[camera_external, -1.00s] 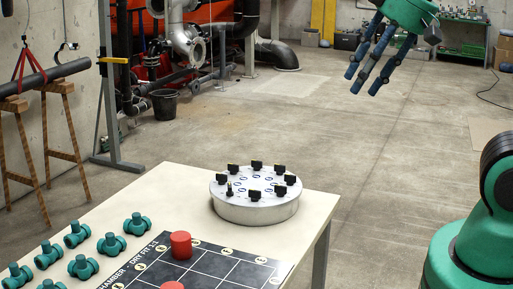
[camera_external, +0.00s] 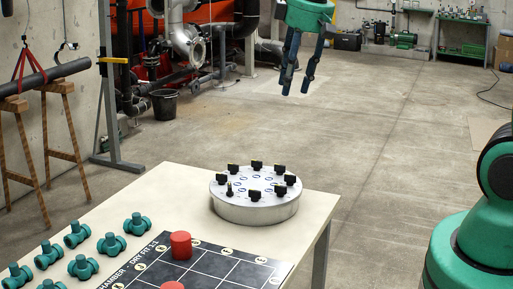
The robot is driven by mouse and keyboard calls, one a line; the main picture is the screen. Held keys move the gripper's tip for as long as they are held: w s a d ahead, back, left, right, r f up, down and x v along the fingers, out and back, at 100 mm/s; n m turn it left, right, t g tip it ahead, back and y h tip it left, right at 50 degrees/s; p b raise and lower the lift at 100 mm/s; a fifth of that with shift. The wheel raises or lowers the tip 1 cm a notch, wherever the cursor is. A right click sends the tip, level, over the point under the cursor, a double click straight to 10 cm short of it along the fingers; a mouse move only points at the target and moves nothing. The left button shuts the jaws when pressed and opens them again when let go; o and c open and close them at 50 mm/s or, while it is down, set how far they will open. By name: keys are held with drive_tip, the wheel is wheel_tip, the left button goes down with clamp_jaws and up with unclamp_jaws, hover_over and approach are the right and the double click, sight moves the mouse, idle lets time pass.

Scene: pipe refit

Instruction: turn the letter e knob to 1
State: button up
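A round silver panel (camera_external: 254,211) lies on the table with several black knobs around its top edge. Small blue labels mark its face, but the letters and numbers are too small to read, so I cannot tell which knob is e. One knob (camera_external: 229,189) at the panel's left looks thinner or differently turned than the others. My gripper (camera_external: 296,90) hangs in the air, fingers pointing down, well above and apart from the panel.
The pale table (camera_external: 176,187) also bears several green pipe fittings (camera_external: 111,243) at left and a black grid board (camera_external: 205,266) with red cylinders (camera_external: 181,245) in front of the panel. The air above the panel is clear.

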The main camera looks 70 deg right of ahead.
drive_tip(key=w+d+f+g+p, duration=0.1)
drive_tip(key=w+d+f+g, duration=0.1)
drive_tip(key=w+d+f, duration=0.65)
hover_over(281, 190)
drive_tip(key=d, duration=0.1)
wheel_tip(281, 190, down, 12)
drive_tip(key=shift+w+f+g+y+p, duration=0.2)
drive_tip(key=shift+g+y+p, duration=0.1)
drive_tip(key=shift+g+p, duration=0.15)
wheel_tip(281, 190, down, 14)
drive_tip(key=shift+r+b, duration=0.15)
drive_tip(key=shift+b, duration=0.5)
clamp_jaws()
